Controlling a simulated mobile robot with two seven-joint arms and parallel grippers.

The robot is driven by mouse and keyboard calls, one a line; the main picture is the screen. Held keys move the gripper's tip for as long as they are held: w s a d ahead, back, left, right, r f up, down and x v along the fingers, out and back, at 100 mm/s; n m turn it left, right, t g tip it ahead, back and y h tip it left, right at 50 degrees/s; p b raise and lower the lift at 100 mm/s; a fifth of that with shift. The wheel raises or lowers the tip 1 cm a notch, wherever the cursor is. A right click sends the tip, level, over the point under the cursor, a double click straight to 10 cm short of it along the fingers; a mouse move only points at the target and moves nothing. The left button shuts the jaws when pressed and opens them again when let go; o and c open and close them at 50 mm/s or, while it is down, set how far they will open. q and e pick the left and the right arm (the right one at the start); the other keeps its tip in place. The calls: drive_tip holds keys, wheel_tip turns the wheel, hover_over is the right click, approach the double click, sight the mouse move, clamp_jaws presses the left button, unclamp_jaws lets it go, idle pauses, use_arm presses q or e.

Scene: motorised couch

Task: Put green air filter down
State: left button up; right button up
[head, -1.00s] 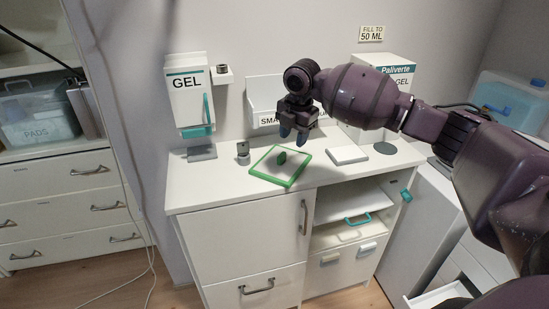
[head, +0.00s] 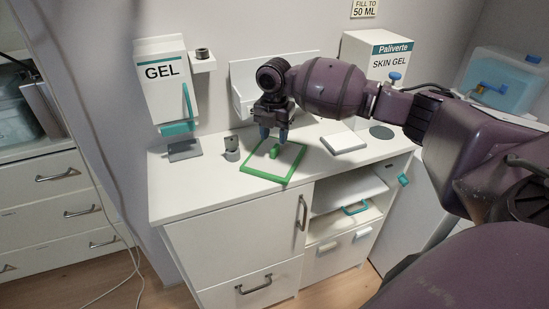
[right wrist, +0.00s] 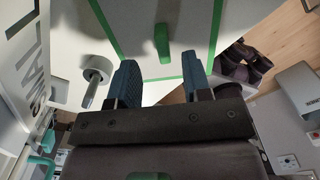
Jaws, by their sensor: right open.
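The green air filter is a flat white panel with a green frame (head: 287,178) and a raised green handle (head: 274,152). It lies flat on the white counter, near its front edge. In the right wrist view the filter's handle (right wrist: 162,42) stands upright in the picture, just beyond the fingertips. My right gripper (head: 274,138) is open, with its two blue fingers above and behind the handle. The right wrist view shows the gripper (right wrist: 160,70) empty, with a gap between the fingers. My left gripper is not in view.
A small grey cylinder-like part (head: 232,148) stands left of the filter. A white pad (head: 343,142) and a dark round disc (head: 382,132) lie to the right. A gel dispenser (head: 163,85) hangs on the wall at left, and a skin gel box (head: 392,55) stands behind.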

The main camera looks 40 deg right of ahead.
sight(275, 147)
drive_tip(key=f, duration=0.5)
drive_tip(key=shift+s, duration=0.2)
clamp_jaws()
